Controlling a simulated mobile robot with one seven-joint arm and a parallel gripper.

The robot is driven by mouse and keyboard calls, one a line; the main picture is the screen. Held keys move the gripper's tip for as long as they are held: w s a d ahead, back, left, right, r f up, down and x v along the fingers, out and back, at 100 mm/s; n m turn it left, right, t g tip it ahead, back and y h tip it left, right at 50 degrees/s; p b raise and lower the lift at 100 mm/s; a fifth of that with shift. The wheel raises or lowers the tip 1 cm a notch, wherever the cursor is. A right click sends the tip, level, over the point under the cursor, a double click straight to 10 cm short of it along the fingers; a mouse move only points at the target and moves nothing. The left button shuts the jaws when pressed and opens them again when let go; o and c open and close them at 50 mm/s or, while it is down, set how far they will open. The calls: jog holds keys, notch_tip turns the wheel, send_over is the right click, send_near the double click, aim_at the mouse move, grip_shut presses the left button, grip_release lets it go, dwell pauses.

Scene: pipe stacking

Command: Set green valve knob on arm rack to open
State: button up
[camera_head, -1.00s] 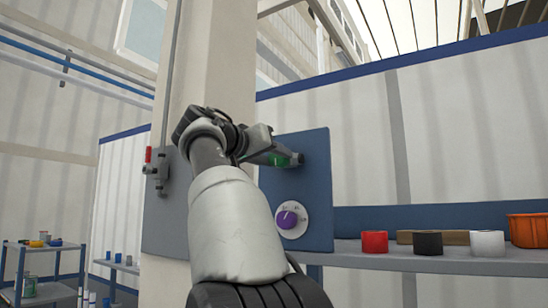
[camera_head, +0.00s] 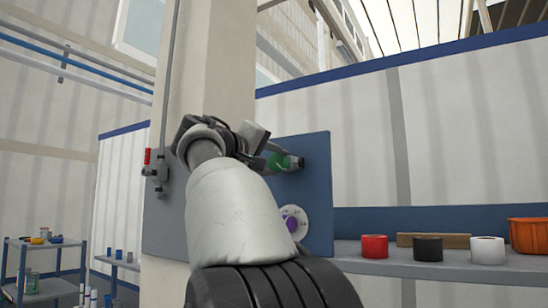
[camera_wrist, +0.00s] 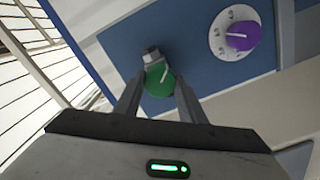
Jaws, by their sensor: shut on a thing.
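The green valve knob (camera_head: 277,161) is on the blue panel (camera_head: 318,190), partly hidden by my arm in the head view. In the wrist view the green knob (camera_wrist: 158,80) has a pale line on its face and a grey metal fitting beside it. My gripper (camera_wrist: 160,92) is shut on the knob, with one finger on either side of it. In the head view, my gripper's fingertips reach the knob from the left.
A purple dial (camera_head: 294,222) on a white plate is lower on the panel; it also shows in the wrist view (camera_wrist: 242,36). A shelf (camera_head: 400,260) at right holds red (camera_head: 375,246), black (camera_head: 428,247) and white (camera_head: 488,250) rolls and an orange bin (camera_head: 529,235). A red-handled valve (camera_head: 148,160) is at left.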

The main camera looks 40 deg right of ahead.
jog(key=n+p, duration=0.1)
jog(key=n, duration=0.3)
jog(key=shift+n, duration=2.8)
jog(key=o, duration=1)
jog(key=shift+o, duration=0.2)
jog(key=b+v, duration=0.3)
jog(key=v, duration=1.4)
jog(key=shift+a, duration=0.2)
jog(key=shift+s+f, duration=0.1)
jog(key=shift+s, duration=0.05)
